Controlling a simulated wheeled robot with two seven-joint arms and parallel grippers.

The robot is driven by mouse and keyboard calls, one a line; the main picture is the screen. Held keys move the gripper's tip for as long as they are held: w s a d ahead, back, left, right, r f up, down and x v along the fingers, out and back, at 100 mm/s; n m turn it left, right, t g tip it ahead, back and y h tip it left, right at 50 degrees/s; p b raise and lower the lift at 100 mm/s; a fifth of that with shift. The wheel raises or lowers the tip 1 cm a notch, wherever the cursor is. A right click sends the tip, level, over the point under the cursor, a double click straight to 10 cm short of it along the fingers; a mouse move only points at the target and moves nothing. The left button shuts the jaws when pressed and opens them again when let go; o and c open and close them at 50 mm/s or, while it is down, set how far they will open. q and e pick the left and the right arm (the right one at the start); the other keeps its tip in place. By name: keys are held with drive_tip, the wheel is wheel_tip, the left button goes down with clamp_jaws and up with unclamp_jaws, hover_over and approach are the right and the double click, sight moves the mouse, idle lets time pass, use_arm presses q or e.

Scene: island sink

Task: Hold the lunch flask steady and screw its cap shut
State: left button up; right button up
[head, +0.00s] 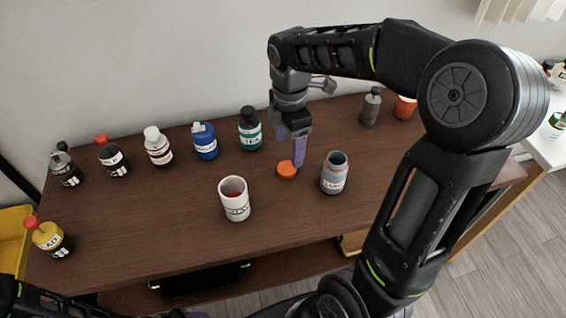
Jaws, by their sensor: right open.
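The lunch flask (334,176) is a grey, labelled container with an open mouth, standing upright on the brown table. An orange cap (287,170) lies on the table just left of it, apart from the flask. My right gripper (287,148) points down with purple fingers, open and empty, close behind and above the cap; whether a finger touches it I cannot tell. Only a sliver of what looks like my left gripper (192,315) shows at the bottom edge, so its jaws are hidden.
A white open cup (235,199) stands left of the cap. Several labelled bottles line the back, including a teal one (249,130) and a blue one (204,141). A grey bottle (371,107) and a red jar (404,107) stand back right.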

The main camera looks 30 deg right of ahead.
sight(287, 168)
drive_tip(key=shift+f, duration=1.3)
drive_tip(key=shift+f, duration=0.15)
drive_tip(key=f, duration=0.5)
drive_tip(key=shift+w, duration=0.25)
drive_tip(key=shift+c, duration=0.3)
drive_tip(key=c, duration=1.3)
